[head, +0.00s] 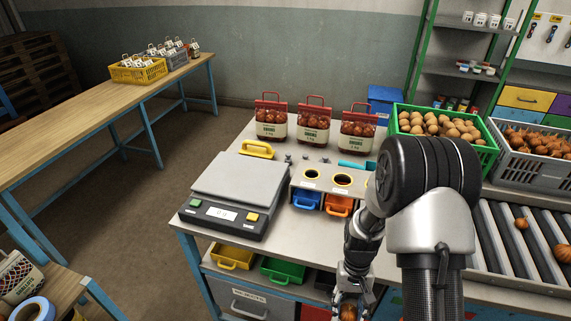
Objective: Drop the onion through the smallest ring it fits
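The onion (348,312) is a brown-orange bulb at the bottom edge, partly cut off by the frame. My gripper (350,303) points down in front of the table's front edge, with its fingers around the onion. A pale ring board (327,184) stands on the table. Its left ring (312,174) is the smaller of the two clearly seen, and the middle ring (342,180) looks larger. A third ring at the right is mostly hidden by my arm. A blue bin (306,200) and an orange bin (339,206) sit under the board.
A scale (235,195) stands left of the board. Several filled onion sacks (314,127) stand behind it. A green crate (489,155) of tan produce and a grey crate (505,170) of onions are at right. Loose onions (521,223) lie on the rollers.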

